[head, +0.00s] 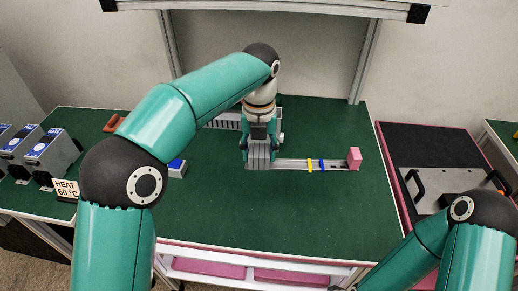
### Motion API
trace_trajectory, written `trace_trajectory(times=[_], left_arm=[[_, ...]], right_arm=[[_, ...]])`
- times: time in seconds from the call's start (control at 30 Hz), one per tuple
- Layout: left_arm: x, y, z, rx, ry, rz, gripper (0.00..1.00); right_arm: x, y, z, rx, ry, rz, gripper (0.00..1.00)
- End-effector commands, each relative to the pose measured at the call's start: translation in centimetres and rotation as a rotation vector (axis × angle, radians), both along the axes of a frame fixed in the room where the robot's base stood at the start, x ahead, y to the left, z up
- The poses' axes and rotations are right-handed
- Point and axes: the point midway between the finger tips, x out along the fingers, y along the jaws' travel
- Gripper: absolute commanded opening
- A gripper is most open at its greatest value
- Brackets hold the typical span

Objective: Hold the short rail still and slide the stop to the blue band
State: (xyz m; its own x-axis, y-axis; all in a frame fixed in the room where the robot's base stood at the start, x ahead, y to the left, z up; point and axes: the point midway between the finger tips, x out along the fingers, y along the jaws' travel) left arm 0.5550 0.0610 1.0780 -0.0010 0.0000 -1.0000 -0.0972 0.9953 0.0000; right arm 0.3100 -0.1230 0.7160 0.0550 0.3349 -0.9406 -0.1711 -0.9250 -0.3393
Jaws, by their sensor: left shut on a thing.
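The short rail (291,165) lies on the green bench top, running left to right. It carries a yellow band (309,165) and a blue band (322,165). A pink block (354,158), which looks like the stop, sits at the rail's right end, right of the blue band. My left gripper (258,163) points down over the rail's left end and is shut on it, hiding that end. My right arm shows at the lower right, but its gripper is not in view.
Grey boxes with blue tops (52,153) stand at the left beside a HEAT 60 °C sign (66,189). A small blue-topped block (177,168) sits left of the rail. A dark panel with a metal plate (438,187) is at the right. The bench front is clear.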

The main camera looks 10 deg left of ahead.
Motion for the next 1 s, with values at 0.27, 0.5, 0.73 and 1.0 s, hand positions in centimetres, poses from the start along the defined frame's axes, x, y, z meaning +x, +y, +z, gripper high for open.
trace_trajectory(times=[0.27,0.5,0.73,1.0], left_arm=[[0.0,0.0,-1.2,-0.001,-0.001,0.001,0.07],[0.0,0.0,-2.2,0.000,0.000,0.000,0.07],[0.0,0.0,-3.1,-0.001,-0.001,0.000,0.07],[0.0,0.0,-4.2,0.000,0.000,0.000,0.07]], right_arm=[[0.0,0.0,-0.8,0.000,0.000,0.000,0.77],[0.0,0.0,-1.3,0.000,0.000,0.000,0.77],[0.0,0.0,-1.8,0.000,0.000,0.000,0.77],[0.0,0.0,-2.4,0.000,0.000,0.000,0.77]])
